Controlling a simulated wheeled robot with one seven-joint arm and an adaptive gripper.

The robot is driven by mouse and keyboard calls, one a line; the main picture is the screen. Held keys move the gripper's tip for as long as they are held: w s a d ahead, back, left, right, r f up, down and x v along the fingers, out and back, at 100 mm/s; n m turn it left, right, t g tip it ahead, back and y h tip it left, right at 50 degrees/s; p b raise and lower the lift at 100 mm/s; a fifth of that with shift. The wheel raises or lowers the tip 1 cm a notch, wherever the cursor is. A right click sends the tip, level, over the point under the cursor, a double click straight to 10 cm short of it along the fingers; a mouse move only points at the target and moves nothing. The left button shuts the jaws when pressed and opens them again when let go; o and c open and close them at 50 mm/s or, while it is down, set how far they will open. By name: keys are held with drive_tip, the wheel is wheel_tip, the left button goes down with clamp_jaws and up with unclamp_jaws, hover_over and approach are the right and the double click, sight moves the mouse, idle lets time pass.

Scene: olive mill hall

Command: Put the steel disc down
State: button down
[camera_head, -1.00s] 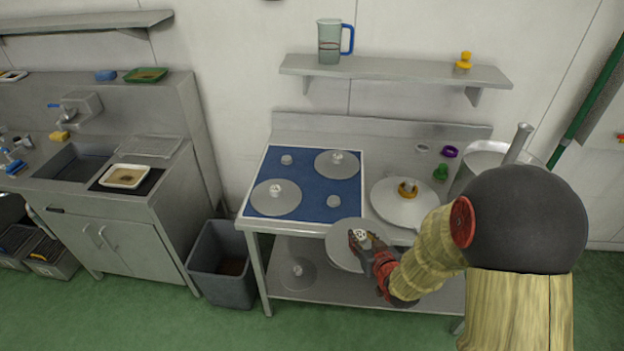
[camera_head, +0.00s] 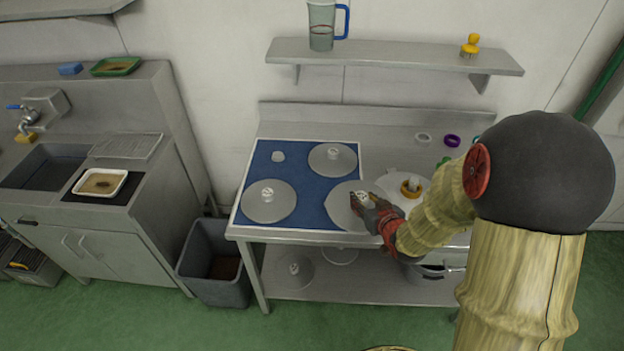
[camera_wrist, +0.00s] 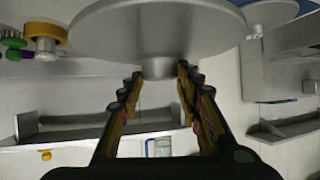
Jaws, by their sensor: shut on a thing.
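My gripper (camera_head: 364,202) is shut on the hub of a grey steel disc (camera_head: 341,210). The disc hangs over the front right corner of the blue mat (camera_head: 312,211) on the steel table; I cannot tell whether it touches. In the wrist view the disc (camera_wrist: 150,28) spreads above the fingers (camera_wrist: 158,85), its hub between them. Two similar discs lie on the mat, one at front left (camera_head: 257,207) and one at back right (camera_head: 323,166). A small bare peg (camera_head: 278,156) stands at back left. The mat's front right spot is hidden under the held disc.
A white round piece with a yellow ring (camera_head: 411,187) sits right of the mat, close to my gripper. More discs (camera_head: 294,270) are on the lower shelf. A wall shelf (camera_head: 390,57) hangs above; a grey bin (camera_head: 212,288) stands left.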

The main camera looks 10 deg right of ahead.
sight(345, 190)
drive_tip(key=w+a+f, duration=0.1)
drive_tip(key=w, duration=0.1)
drive_tip(key=w+a+f+b, duration=0.1)
drive_tip(key=w, duration=0.2)
drive_tip(key=w+a+f, duration=0.1)
drive_tip(key=w+f, duration=0.1)
drive_tip(key=w, duration=0.1)
drive_tip(key=shift+w, duration=0.15)
drive_tip(key=w+f, duration=0.2)
drive_tip(key=w+a+f+b, duration=0.1)
drive_tip(key=w+f, duration=0.1)
drive_tip(key=f, duration=0.1)
drive_tip(key=shift+w+a+f, duration=0.1)
drive_tip(key=shift+w+f, duration=0.05)
drive_tip(key=shift+f, duration=0.15)
drive_tip(key=shift+f+b, duration=0.5)
drive_tip(key=shift+f, duration=0.95)
drive_tip(key=shift+f, duration=0.15)
drive_tip(key=c, duration=1.3)
unclamp_jaws()
drive_tip(key=shift+o, duration=0.3)
